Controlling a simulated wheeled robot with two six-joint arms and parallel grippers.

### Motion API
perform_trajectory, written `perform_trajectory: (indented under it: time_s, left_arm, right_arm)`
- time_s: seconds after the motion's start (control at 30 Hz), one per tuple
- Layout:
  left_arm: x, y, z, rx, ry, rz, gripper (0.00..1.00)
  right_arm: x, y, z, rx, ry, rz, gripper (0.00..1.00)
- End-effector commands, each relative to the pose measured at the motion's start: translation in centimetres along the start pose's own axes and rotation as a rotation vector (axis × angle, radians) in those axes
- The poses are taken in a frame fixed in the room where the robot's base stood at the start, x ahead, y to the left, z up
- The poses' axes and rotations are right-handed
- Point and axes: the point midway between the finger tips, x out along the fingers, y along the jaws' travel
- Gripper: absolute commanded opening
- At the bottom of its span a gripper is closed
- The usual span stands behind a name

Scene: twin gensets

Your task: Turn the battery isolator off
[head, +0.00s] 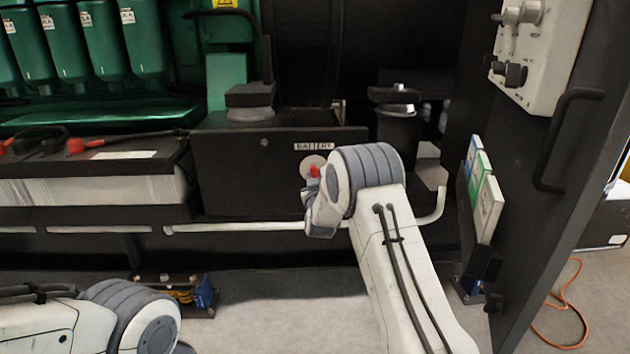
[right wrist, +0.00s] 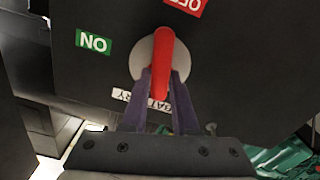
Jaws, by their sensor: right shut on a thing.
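The battery isolator's red handle (head: 314,171) shows in the head view on a dark box below a "BATTERY" label. In the right wrist view the red handle (right wrist: 162,60) stands on a round pale base (right wrist: 140,62). A green "ON" label (right wrist: 94,42) is left of it and a red "OFF" label (right wrist: 188,5) is above right, partly cut off. The right gripper (right wrist: 160,92) has its two dark fingers shut on the handle, one on each side. My right wrist hides much of the isolator in the head view. My left gripper is out of view.
A black door (head: 560,120) with a handle and a control panel (head: 537,50) stands open on the right. A battery (head: 95,185) with red-capped terminals sits left of the isolator box. A pale rail (head: 240,228) runs below the box. An orange cable lies on the floor at right.

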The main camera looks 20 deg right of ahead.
Motion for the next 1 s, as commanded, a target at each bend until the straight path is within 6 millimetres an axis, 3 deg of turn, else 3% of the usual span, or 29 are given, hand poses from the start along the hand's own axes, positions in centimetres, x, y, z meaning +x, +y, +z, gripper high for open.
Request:
perform_trajectory:
  time_s: [0.43, 1.0]
  left_arm:
    - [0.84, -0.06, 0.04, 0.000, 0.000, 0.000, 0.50]
    - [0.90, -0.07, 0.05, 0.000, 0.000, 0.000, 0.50]
  right_arm:
    - [-0.07, -0.10, 0.17, 0.239, -0.003, -0.001, 0.00]
    - [-0.07, -0.10, 0.15, 0.279, -0.004, -0.001, 0.00]
